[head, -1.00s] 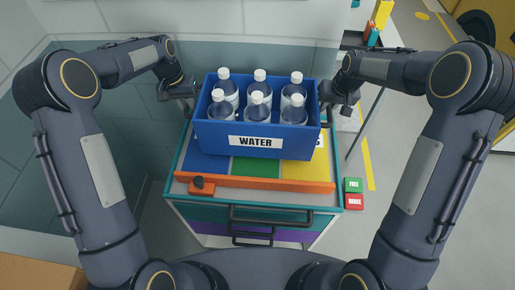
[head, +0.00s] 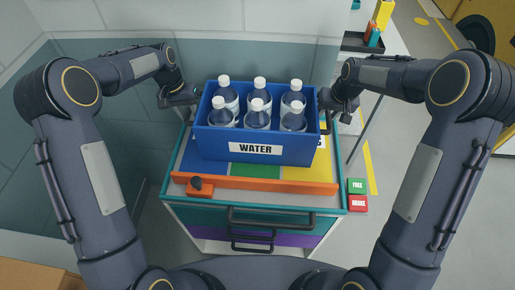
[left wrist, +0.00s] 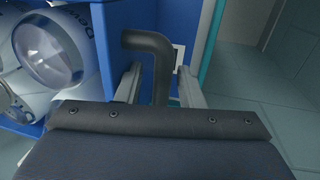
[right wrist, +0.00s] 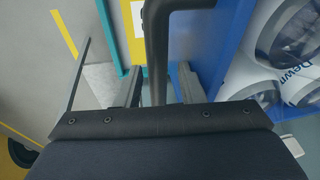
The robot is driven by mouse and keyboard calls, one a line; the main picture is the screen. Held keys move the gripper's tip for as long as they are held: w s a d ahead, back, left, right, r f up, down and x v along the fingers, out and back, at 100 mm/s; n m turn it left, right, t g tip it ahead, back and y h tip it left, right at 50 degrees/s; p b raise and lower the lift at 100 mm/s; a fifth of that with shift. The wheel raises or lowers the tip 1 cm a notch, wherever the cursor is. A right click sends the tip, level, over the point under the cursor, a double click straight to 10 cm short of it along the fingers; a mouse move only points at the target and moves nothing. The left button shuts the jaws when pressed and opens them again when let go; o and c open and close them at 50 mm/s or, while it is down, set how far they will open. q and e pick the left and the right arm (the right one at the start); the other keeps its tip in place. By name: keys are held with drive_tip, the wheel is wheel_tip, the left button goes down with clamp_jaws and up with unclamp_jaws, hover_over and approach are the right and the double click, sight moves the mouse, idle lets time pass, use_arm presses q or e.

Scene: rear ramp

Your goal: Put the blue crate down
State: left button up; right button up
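The blue crate (head: 212,142), labelled WATER and filled with several capped bottles, is upright over the coloured top of the cart (head: 323,176) and appears to rest on it. My left gripper (head: 190,97) is at the crate's left end. In the left wrist view its fingers stand apart on either side of the dark crate handle (left wrist: 158,62), with gaps to both. My right gripper (head: 327,102) is at the right end. In the right wrist view its fingers also stand apart, with the other handle (right wrist: 157,50) between them. The crate hides part of the coloured panels.
A wall is behind the cart, and a small table with a black tray (head: 352,42) stands at back right.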

use_arm(q)
drive_tip(key=shift+d+r, duration=0.1)
use_arm(e)
drive_tip(key=shift+a, duration=0.1)
drive_tip(key=shift+w+r, duration=0.1)
drive_tip(key=shift+r, duration=0.15)
use_arm(q)
wheel_tip(320, 180, up, 12)
drive_tip(key=a, duration=0.2)
drive_tip(key=shift+a+f, duration=0.2)
drive_tip(key=shift+a, duration=0.05)
use_arm(e)
drive_tip(key=v, duration=1.1)
drive_tip(key=shift+s+r, duration=0.2)
drive_tip(key=shift+r, duration=0.05)
use_arm(q)
drive_tip(key=shift+w, duration=0.15)
